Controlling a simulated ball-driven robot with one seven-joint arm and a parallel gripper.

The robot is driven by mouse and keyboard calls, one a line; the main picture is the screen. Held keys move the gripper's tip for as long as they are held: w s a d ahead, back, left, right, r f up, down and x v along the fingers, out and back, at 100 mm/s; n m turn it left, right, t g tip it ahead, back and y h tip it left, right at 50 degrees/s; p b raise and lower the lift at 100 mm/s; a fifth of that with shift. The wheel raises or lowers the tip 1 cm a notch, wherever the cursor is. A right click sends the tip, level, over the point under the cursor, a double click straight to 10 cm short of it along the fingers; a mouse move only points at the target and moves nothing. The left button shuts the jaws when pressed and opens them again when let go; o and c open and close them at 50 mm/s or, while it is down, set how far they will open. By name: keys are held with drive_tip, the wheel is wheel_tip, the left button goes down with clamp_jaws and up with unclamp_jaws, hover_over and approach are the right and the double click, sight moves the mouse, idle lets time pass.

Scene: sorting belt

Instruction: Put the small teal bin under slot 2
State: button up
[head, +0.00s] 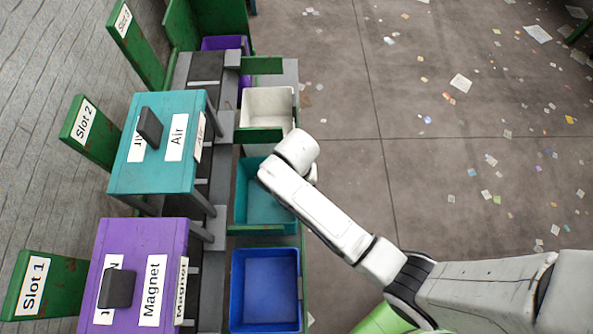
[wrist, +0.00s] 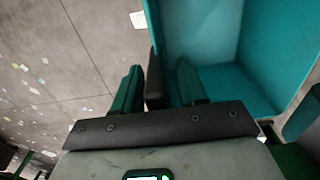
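The small teal bin (head: 262,208) stands in the row of bins right of the teal Air unit (head: 156,180), between the white and blue bins. The Slot 2 sign (head: 83,121) is on a green panel left of that unit. My arm's end covers the bin's upper right in the head view, and my gripper is hidden there. In the wrist view my gripper (wrist: 158,85) has its green fingers apart at the teal bin (wrist: 215,35). One finger is outside the bin's wall and one inside. A dark block shows between them; I cannot tell whether they touch the wall.
A white bin (head: 267,104) is above and a blue bin (head: 265,285) below the teal one. Green dividers (head: 258,230) stand between the bins. A purple Magnet unit (head: 140,245) is by the Slot 1 sign (head: 33,286). The floor at right is open, with scattered litter.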

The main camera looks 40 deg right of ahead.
wheel_tip(320, 180, up, 12)
drive_tip(key=shift+r+p, duration=0.15)
drive_tip(key=shift+p, duration=0.45)
drive_tip(key=s+d+n, duration=0.2)
drive_tip(key=s, duration=0.3)
drive_tip(key=s+d+n, duration=0.2)
drive_tip(key=s+d, duration=0.1)
drive_tip(key=s, duration=0.3)
drive_tip(key=s+d+n+t, duration=0.1)
drive_tip(key=s+d+n, duration=0.1)
drive_tip(key=s, duration=0.3)
drive_tip(key=shift+s+d+r+n, duration=0.1)
drive_tip(key=shift+s+d+n, duration=0.15)
drive_tip(key=shift+d+n, duration=0.15)
drive_tip(key=shift+a, duration=0.1)
